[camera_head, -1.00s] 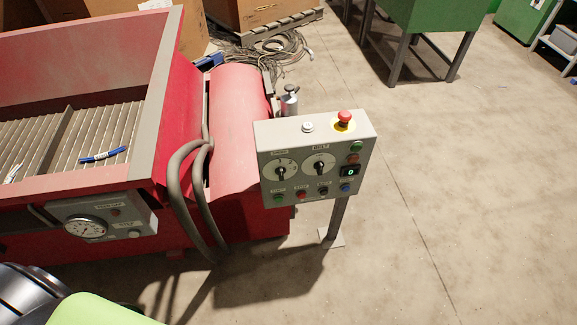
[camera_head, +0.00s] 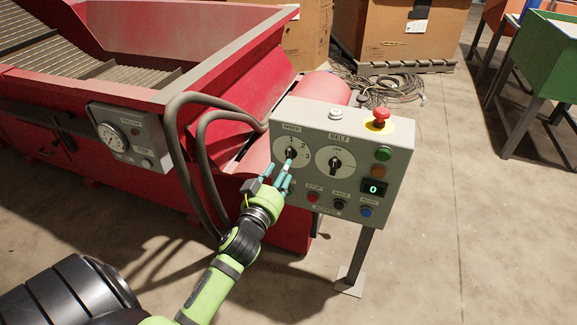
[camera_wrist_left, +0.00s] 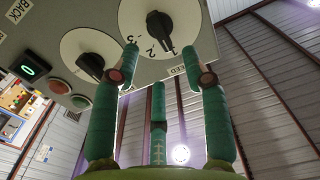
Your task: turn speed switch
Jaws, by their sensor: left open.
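The speed switch (camera_head: 290,151) is a black knob on a white dial at the upper left of the grey control box (camera_head: 398,160). The fingers of my left gripper (camera_head: 280,172) are at the lower edge of this dial. In the left wrist view the speed switch (camera_wrist_left: 159,22) is at the top, just beyond the open teal fingers of my left gripper (camera_wrist_left: 165,65). The fingers look apart from the knob, with nothing between them. My right gripper is in neither view.
The belt knob (camera_head: 336,163) is right of the speed dial. A red emergency stop (camera_head: 380,116) tops the box; a display (camera_head: 374,187) shows 0. Small buttons line the lower edge. Bent grey pipes (camera_head: 172,150) and the red machine (camera_head: 240,55) stand left.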

